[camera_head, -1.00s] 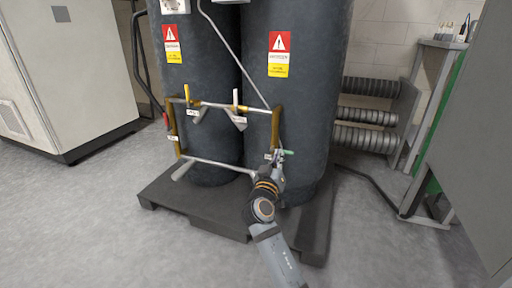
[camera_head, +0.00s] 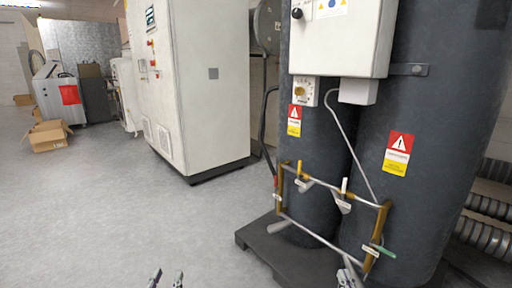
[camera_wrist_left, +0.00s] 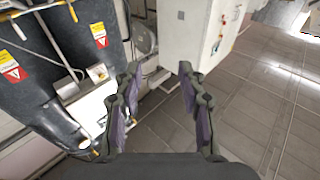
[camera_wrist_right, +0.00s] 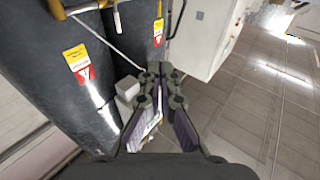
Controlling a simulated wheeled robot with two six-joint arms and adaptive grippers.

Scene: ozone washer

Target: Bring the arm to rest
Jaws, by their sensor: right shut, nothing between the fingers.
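My left gripper (camera_head: 166,280) shows as two separated fingertips at the bottom edge of the head view. It is open and empty in the left wrist view (camera_wrist_left: 161,72), away from the pipes. My right gripper (camera_head: 348,277) is at the bottom edge of the head view, in front of the lower right corner of the pipe frame. In the right wrist view (camera_wrist_right: 161,70) its fingers are together with nothing between them. Most of both arms is hidden.
Two dark tanks (camera_head: 420,140) stand on a dark pallet (camera_head: 262,247). A white control box (camera_head: 338,40) is mounted on them. A tall white cabinet (camera_head: 195,90) stands further back. Open grey floor (camera_head: 120,200) lies to the left; a cardboard box (camera_head: 48,136) is far off.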

